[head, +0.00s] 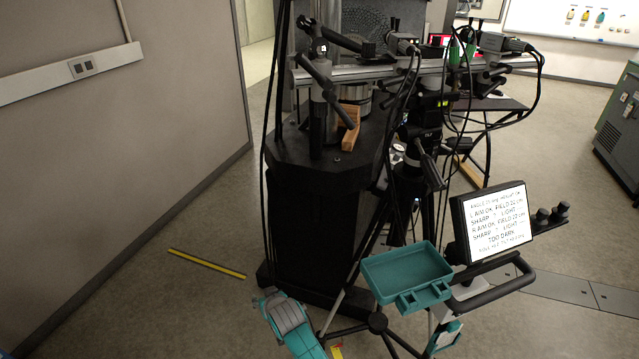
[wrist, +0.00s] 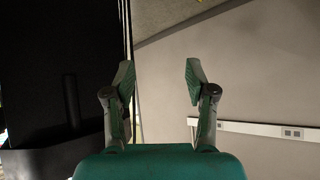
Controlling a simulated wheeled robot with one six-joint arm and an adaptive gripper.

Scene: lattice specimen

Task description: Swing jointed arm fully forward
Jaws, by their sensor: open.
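A black jointed arm (head: 316,72) with knobs and links is clamped at the left end of the metal rail (head: 350,73), above the black pedestal (head: 325,215). Another dark jointed arm (head: 428,160) hangs below the rail at the right. I cannot tell which one the task names. My gripper (wrist: 158,78) is open and empty in the wrist view, its two grey fingers well apart. A teal and grey part of my arm shows low in the head view, in front of the pedestal. No jointed arm shows clearly in the wrist view.
A screen (head: 493,222) reads "TOO DARK" in part. A teal tray (head: 407,270) and a tripod stand in front of the pedestal. Loose black cables (head: 272,130) hang around it.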

